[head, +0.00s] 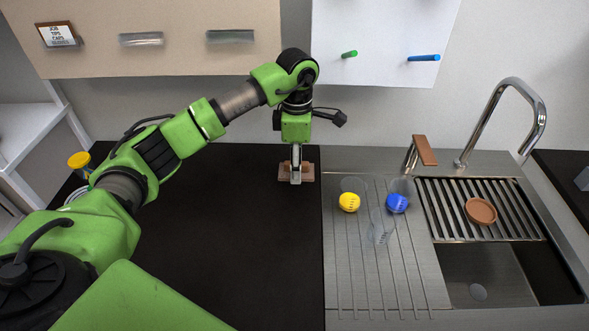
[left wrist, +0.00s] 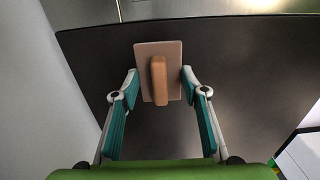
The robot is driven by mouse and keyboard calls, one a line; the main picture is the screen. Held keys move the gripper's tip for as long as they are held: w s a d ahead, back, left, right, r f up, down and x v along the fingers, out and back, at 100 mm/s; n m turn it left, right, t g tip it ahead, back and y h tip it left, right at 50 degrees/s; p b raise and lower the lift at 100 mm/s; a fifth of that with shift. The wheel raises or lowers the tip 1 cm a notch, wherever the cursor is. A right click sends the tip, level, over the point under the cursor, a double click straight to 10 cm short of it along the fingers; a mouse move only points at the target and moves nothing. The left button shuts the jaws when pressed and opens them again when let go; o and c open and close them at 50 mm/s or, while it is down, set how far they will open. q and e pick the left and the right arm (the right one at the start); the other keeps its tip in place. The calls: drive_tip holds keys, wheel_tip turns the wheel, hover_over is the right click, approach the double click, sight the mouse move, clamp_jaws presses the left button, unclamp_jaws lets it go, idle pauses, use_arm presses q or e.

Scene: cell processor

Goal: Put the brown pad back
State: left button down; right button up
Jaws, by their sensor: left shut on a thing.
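The brown pad (head: 308,172) is a flat tan plate with a raised brown handle. It is at the back of the black worktop, just left of the sink unit. My left gripper (head: 296,176) points down over it and hides its middle. I cannot tell whether the pad touches the worktop. My right gripper is in neither view.
The black worktop (head: 250,240) is clear in front. On the steel drainboard (head: 350,290) stand clear cups with a yellow piece (head: 349,202) and a blue piece (head: 397,203). A round brown dish (head: 481,211) lies on the sink rack. A wall panel (head: 165,50) holds metal holders (head: 141,39).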

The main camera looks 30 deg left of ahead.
use_arm(q)
drive_tip(key=shift+w+a+f, duration=0.3)
drive_tip(key=shift+w+f, duration=0.05)
drive_tip(key=shift+f, duration=0.2)
drive_tip(key=f+p, duration=0.2)
drive_tip(key=f, duration=0.1)
drive_tip(key=shift+w+a, duration=0.15)
drive_tip(key=shift+a, duration=0.05)
drive_tip(key=shift+f, duration=0.3)
drive_tip(key=shift+f, duration=0.1)
drive_tip(key=shift+f, duration=0.15)
drive_tip(key=c, duration=1.2)
unclamp_jaws()
drive_tip(key=shift+c, duration=0.2)
